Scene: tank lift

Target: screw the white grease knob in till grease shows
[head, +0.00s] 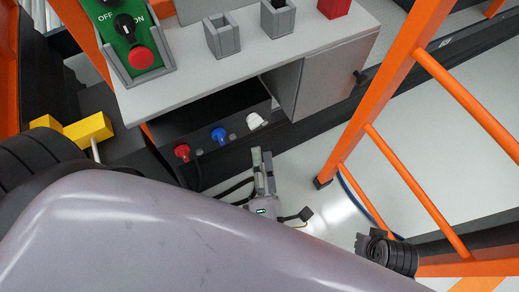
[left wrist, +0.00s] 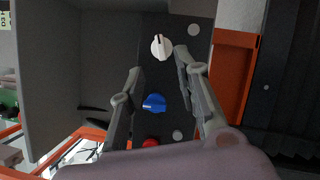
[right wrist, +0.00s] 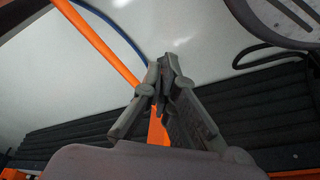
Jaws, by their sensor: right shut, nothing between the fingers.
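The white grease knob (head: 256,121) sits at the right end of a row of knobs on the dark panel below the grey shelf. In the left wrist view the white knob (left wrist: 161,47) shows with a dark line across its face. My left gripper (head: 262,156) is below the knob in the head view, apart from it. In the left wrist view my left gripper (left wrist: 159,64) is open, with the white knob just beyond and between its fingertips. My right gripper (right wrist: 166,60) is shut and empty, away from the panel. No grease is visible.
A blue knob (head: 218,133) and a red knob (head: 182,152) are left of the white one. A grey cabinet door (head: 330,78) stands at the panel's right. An orange ladder-like frame (head: 375,120) rises on the right. The red-buttoned switch box (head: 138,48) is above.

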